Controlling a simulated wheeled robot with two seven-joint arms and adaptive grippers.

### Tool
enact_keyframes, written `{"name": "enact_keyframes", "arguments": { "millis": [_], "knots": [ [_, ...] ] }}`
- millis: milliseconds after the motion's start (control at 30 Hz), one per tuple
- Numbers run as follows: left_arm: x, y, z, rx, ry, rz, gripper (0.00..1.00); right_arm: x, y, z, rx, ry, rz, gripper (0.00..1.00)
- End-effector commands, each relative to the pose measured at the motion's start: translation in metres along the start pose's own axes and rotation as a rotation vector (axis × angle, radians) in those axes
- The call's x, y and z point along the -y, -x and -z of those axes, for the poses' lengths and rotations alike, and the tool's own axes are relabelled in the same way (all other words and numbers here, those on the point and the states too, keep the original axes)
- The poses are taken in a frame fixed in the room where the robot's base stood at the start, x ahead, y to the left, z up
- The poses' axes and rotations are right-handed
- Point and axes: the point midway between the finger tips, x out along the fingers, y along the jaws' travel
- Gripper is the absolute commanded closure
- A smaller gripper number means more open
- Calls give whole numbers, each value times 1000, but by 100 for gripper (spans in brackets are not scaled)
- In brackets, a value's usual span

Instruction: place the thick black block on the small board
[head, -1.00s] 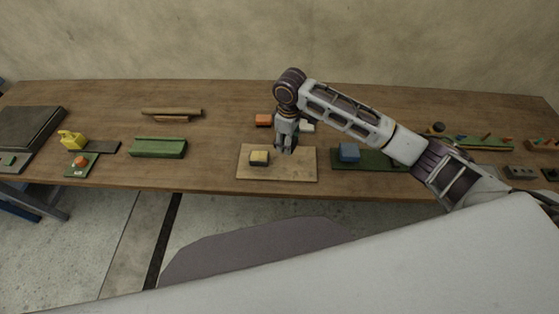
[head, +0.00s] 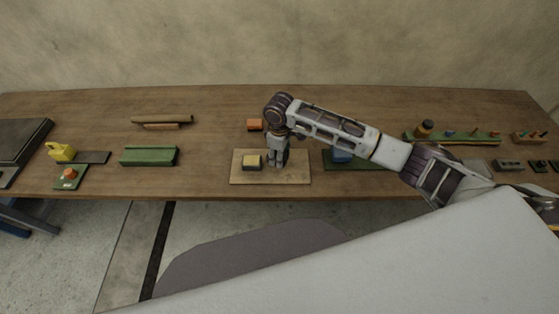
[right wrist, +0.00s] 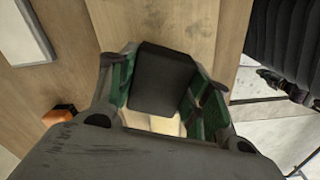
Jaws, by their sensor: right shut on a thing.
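The small board (head: 240,178) is a pale wooden sheet near the table's front edge in the head view. A small yellow-topped block (head: 252,162) sits on its left half. My right gripper (head: 278,164) is over the middle of the board, right of that block. In the right wrist view, my right gripper (right wrist: 165,88) is shut on the thick black block (right wrist: 165,80), held between its green finger pads. The board (right wrist: 205,30) shows behind it. Whether the black block touches the board I cannot tell. My left gripper is in neither view.
An orange block (head: 254,125) lies behind the board. A blue block (head: 342,155) on a green plate (head: 372,163) stands close to its right, under my arm.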

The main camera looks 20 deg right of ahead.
Motion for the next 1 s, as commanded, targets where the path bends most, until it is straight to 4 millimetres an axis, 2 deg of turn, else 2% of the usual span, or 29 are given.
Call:
{"name": "enact_keyframes", "arguments": {
  "millis": [333, 600, 833, 867, 1000],
  "knots": [
    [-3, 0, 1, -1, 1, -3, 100, 0, -32, 0, 1, 0, 1, 79],
    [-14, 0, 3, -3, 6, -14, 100, 0, -35, 0, 1, 1, 0, 79],
    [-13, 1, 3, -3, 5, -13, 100, 0, -38, 0, 1, 0, 0, 79],
    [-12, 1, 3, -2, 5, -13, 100, 0, -38, 0, 1, 0, 0, 50],
    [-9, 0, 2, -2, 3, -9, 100, 0, -38, 0, 1, 0, 0, 32]
  ]
}}
